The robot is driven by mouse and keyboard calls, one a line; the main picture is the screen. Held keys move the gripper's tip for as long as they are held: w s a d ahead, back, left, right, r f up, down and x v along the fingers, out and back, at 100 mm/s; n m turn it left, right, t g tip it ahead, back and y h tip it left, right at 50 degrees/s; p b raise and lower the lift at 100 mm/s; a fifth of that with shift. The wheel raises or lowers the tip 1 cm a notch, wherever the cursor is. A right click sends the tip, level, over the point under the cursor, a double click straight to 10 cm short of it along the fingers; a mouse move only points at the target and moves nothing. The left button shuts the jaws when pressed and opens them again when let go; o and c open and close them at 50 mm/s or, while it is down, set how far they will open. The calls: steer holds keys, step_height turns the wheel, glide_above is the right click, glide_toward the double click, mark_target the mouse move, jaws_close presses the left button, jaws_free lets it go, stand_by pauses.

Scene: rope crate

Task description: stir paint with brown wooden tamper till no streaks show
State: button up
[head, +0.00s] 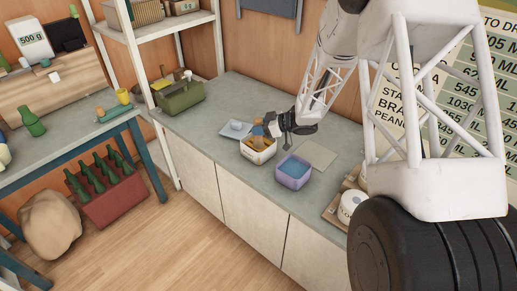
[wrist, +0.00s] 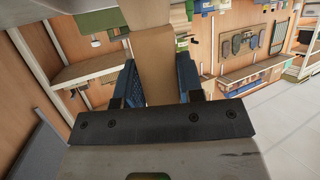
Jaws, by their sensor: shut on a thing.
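The brown wooden tamper (head: 257,130) stands roughly upright over a white square tub (head: 260,157) on the grey counter. My gripper (head: 268,127) is shut on its upper part, coming in from the right. The tamper's lower end is down in the tub or hidden behind its rim. The tub holds something orange-brown, too small to tell whether streaks show. In the wrist view the tamper (wrist: 155,65) is a flat brown piece between the two blue finger pads of my gripper (wrist: 157,82). The tub is not visible there.
A lilac tub (head: 293,182) with blue contents stands close at the right, before a flat beige board (head: 317,154). A small pale dish (head: 235,129) sits at the left. A green toolbox (head: 180,97) stands farther left. White round containers (head: 350,203) stand at the right. Counter between toolbox and dish is clear.

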steer(key=shift+r, duration=4)
steer(key=shift+w, duration=0.45)
steer(key=w+d+f+m+t+h, duration=0.1)
steer(key=w+d+m+t+h, duration=0.15)
steer(key=w, duration=0.55)
steer(key=w+d+m+t+h, duration=0.2)
steer(key=w+m+t, duration=0.2)
steer(key=w, duration=0.5)
steer(key=w+d+f+m+t+h, duration=0.1)
steer(key=w+d+f+m+h, duration=0.2)
steer(key=w, duration=0.3)
steer(key=w+d+f+m+t+h, duration=0.1)
steer(key=w+d+f+m+h, duration=0.3)
steer(key=w+f+h, duration=0.1)
steer(key=shift+w+f, duration=0.25)
steer(key=shift+w, duration=0.2)
steer(key=shift+m, duration=0.25)
